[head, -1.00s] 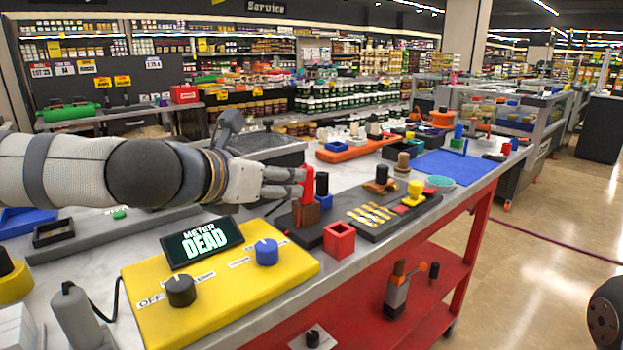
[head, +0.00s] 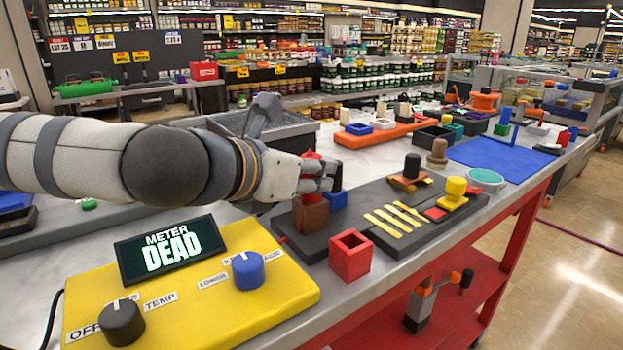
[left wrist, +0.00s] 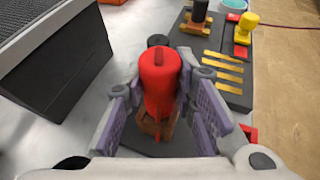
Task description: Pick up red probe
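The red probe (head: 312,157) stands upright in a brown block (head: 310,214) on a dark base. Its rounded red top also shows in the left wrist view (left wrist: 160,78). My left gripper (head: 325,178) reaches in from the left at the probe's height, with a finger on each side of it. In the left wrist view the fingers (left wrist: 162,112) flank the probe, with small gaps beside its lower part, so they look open around it. Contact near the fingertips is hard to judge. My right gripper is not in view.
A yellow meter box (head: 200,300) with a display reading METER DEAD stands in front. A red open box (head: 350,256) and a dark board (head: 400,240) with yellow strips lie right of the probe. A dark grey tray (head: 262,125) lies behind my left arm.

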